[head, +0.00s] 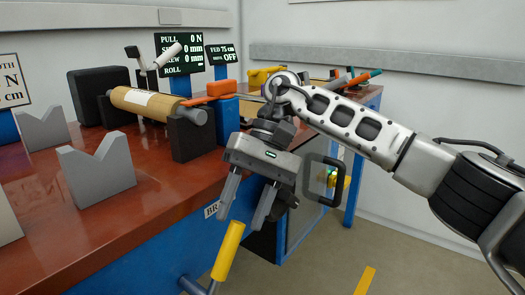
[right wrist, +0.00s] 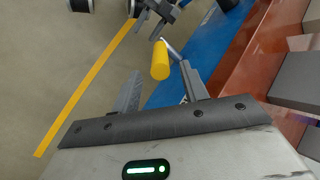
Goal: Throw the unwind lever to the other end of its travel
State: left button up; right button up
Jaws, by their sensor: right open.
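In the right wrist view the yellow grip (right wrist: 160,60) shows beyond the gap between the fingertips, not clasped.
A tan roll (head: 146,103) rests on black supports on the red-brown bench top (head: 150,200). Grey V-blocks (head: 97,168) stand to its left. Dark display boards (head: 181,52) stand behind. The floor (head: 320,270) before the bench is clear, with a yellow stripe (head: 365,280).

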pick_arm(q)
jog(key=shift+n+y, duration=0.3)
jog(key=shift+y, duration=0.2)
jog(key=shift+s+a+r+p, duration=0.1)
jog(key=shift+a+r+p, duration=0.25)
jog(key=shift+r+p, duration=0.4)
jog(key=shift+s+a+r+p, duration=0.15)
jog(key=shift+a+r+p, duration=0.15)
jog(key=shift+r+p, duration=0.4)
jog(key=shift+s+a+r+p, duration=0.1)
jog(key=shift+a+r+p, duration=0.35)
jog(key=shift+p, duration=0.45)
pick_arm(e)
jog(key=v, duration=1.1)
jog(key=shift+r, duration=0.35)
pick_arm(q)
jog(key=shift+d, duration=0.1)
pick_arm(e)
jog(key=shift+w+d, duration=0.1)
jog(key=shift+w, duration=0.05)
